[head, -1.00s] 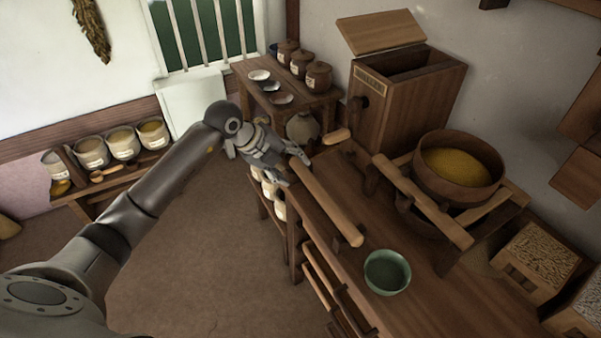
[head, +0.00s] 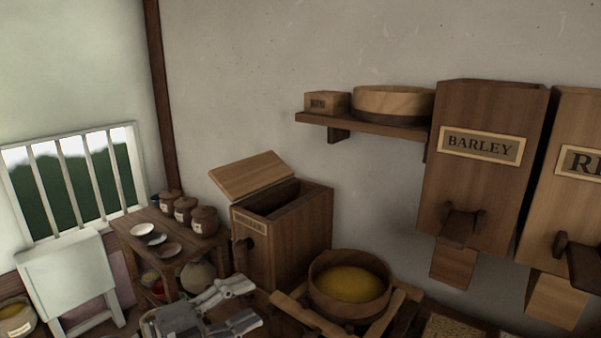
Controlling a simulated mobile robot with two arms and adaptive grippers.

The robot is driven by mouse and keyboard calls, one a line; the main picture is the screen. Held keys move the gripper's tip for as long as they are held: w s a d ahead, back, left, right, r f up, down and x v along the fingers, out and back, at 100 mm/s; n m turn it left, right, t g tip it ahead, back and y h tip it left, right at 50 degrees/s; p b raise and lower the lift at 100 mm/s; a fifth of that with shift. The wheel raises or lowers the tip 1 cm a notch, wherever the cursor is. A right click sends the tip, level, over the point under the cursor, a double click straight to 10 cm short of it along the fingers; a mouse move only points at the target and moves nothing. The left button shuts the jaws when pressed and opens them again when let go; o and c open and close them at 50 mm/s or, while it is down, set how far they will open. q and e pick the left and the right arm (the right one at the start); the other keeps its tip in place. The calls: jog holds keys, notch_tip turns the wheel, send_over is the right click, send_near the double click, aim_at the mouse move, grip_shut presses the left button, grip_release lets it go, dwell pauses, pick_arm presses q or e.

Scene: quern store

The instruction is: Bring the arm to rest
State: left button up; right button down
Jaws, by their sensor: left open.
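My left gripper (head: 246,303) shows at the bottom of the head view, with its two fingers spread and nothing between them. It is in front of the open-lidded wooden box (head: 300,238) and left of the round wooden tub (head: 318,294) with yellow meal in it. The rest of the left arm is below the picture edge. My right gripper does not show.
A small table (head: 133,245) with lidded jars and saucers stands at the left, beside a white folding board (head: 65,273). A barley hopper (head: 482,185) and a wall shelf (head: 372,126) are on the wall at the right.

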pick_arm(q)
jog(key=a+r+n+t+y, duration=0.3)
jog(key=a+n+t+y, duration=0.7)
jog(key=n, duration=0.5)
jog(key=s+a+f+n+g+y, duration=0.3)
jog(key=f+n+y, duration=0.15)
jog(key=f, duration=0.25)
jog(key=s+a+f+n+g+y, duration=0.3)
jog(key=f+n, duration=0.2)
jog(key=f, duration=0.2)
jog(key=s+d+f+g+h, duration=0.1)
jog(key=s+d+f+g, duration=0.1)
jog(key=s+f+g, duration=0.4)
jog(key=s+d+f+g+h, duration=0.1)
jog(key=s+d+f, duration=0.1)
jog(key=s+f, duration=0.45)
jog(key=s+d+f+g+h, duration=0.1)
jog(key=s+d+f+g, duration=0.25)
jog(key=s, duration=0.55)
notch_tip(320, 180, down, 24)
jog(key=s+a+f+g+p, duration=0.1)
jog(key=s+g+p, duration=0.1)
jog(key=s+a+f+g+p, duration=0.1)
jog(key=s+a+f, duration=0.2)
jog(key=s+f, duration=1)
jog(key=s+m, duration=0.1)
jog(key=s, duration=0.2)
jog(key=shift+p, duration=0.35)
